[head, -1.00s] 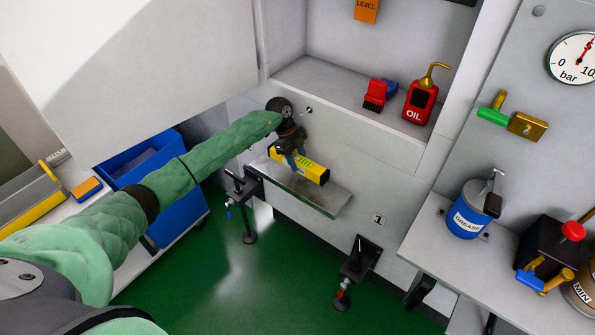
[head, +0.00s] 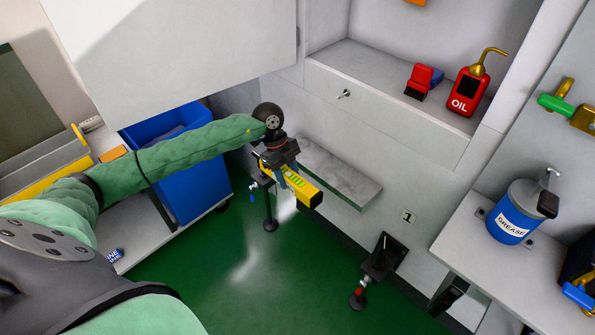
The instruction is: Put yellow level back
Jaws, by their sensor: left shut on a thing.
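The yellow level (head: 306,189) is a short yellow bar with a black end. My left gripper (head: 284,174) is shut on it and holds it in the air, in front of the left end of a small grey wall ledge (head: 345,178). The black end of the level points to the lower right. The gripper hides part of the level's far end. An orange label (head: 415,2) is cut off at the top edge above the open cabinet shelf. My right gripper is not in view.
The cabinet shelf (head: 372,66) holds a red-and-blue brush (head: 421,82) and a red oil can (head: 466,92); its left part is bare. A white door panel (head: 180,60) hangs at upper left. A blue bin (head: 200,180) stands behind my arm. A grease pot (head: 515,212) stands at right.

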